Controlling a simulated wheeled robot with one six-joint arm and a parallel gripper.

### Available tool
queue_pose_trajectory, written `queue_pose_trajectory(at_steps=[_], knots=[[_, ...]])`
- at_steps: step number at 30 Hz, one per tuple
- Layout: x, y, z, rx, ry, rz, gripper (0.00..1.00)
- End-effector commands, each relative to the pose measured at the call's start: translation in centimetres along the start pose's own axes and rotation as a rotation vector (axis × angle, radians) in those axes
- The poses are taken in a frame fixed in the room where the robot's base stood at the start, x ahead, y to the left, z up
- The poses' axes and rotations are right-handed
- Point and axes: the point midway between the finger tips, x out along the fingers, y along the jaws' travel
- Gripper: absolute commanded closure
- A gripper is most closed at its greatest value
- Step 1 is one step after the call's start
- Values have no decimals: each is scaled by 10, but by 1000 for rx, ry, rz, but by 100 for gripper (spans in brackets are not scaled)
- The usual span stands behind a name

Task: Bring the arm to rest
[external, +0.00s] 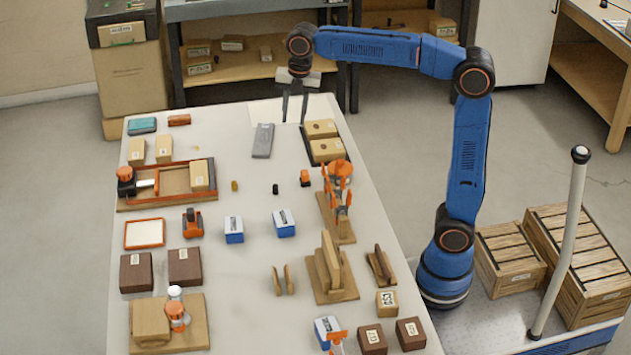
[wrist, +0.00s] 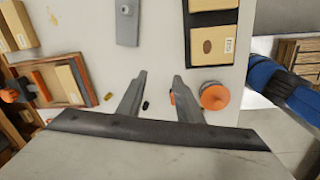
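My blue arm (external: 468,150) reaches up and left from its base, stretched out over the far end of the white table. My gripper (external: 294,108) points down above the far end of the table, between a grey flat block (external: 263,140) and a dark tray with wooden blocks (external: 325,142). In the wrist view, the two fingers of my gripper (wrist: 158,95) are apart with nothing between them. Pale table surface shows in the gap.
A wooden tray (external: 125,204) with an orange-knobbed clamp lies at left. An orange-topped stand (external: 338,210), blue boxes (external: 284,223) and brown blocks (external: 136,273) stand nearer. A dark shelf (external: 240,12) is behind the table. Clear table surface lies around the small black piece (external: 275,188).

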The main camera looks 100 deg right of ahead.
Motion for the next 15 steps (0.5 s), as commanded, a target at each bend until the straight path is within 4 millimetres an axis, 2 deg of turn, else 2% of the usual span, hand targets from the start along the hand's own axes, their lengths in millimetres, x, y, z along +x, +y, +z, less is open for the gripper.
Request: queue_pose_trajectory(at_steps=[1,6,15], knots=[[-1,-16,-11,41,2,14,67],[6,-65,-40,217,15,57,67],[32,-154,-80,528,65,121,67]])
